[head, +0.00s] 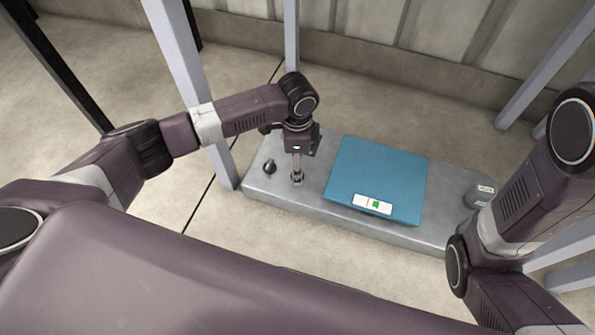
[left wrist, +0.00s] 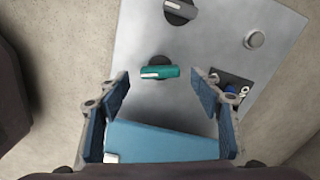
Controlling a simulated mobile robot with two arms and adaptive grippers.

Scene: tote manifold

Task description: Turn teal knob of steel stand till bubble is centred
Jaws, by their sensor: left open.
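The steel stand (head: 300,206) is a long grey slab on the floor; it also shows in the left wrist view (left wrist: 215,30). The teal knob (left wrist: 158,72) has a white mark at its left end. My left gripper (left wrist: 165,90) is open over the stand, with the knob a little ahead of and between its fingertips, not gripped. In the head view my left gripper (head: 297,177) points down and hides the knob. A small white level strip with a green patch (head: 372,204) sits on the blue plate's near edge; its bubble is too small to read. My right gripper is out of the frame.
A blue plate (head: 378,172) lies on the stand, right of my left gripper. A black knob (left wrist: 180,10) and a silver button (left wrist: 254,40) are near the teal one. A grey labelled weight (head: 480,195) stands at the right end. Grey posts (head: 180,60) rise around the stand.

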